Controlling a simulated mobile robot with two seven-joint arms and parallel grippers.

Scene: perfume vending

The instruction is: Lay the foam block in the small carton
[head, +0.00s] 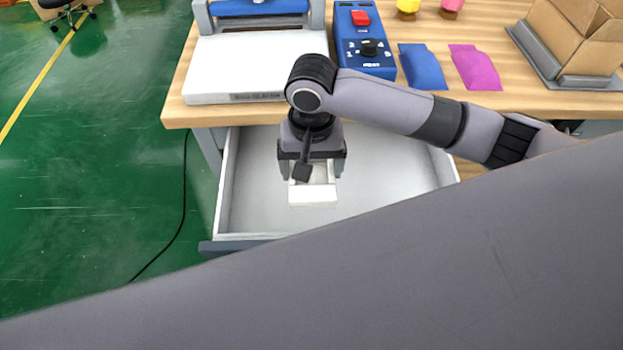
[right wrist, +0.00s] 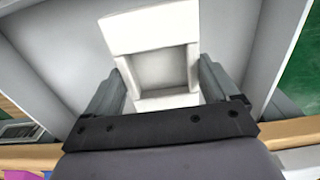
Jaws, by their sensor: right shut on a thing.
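My right gripper (head: 314,172) points down into the open drawer and is shut on a white foam block (head: 313,194). In the right wrist view the foam block (right wrist: 152,33) sits between the two fingers (right wrist: 163,82) and has a square recess in it. I cannot tell whether the block touches the drawer floor. A brown cardboard carton (head: 572,42) stands on the table at the right; I cannot tell if it is the small carton. My left gripper is not in view.
The pale drawer (head: 390,190) is otherwise bare where it shows. On the wooden table (head: 495,100) are a white press base (head: 250,68), a blue control box (head: 366,50), a blue pouch (head: 422,68) and a pink pouch (head: 474,68). A large grey shape hides the lower right.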

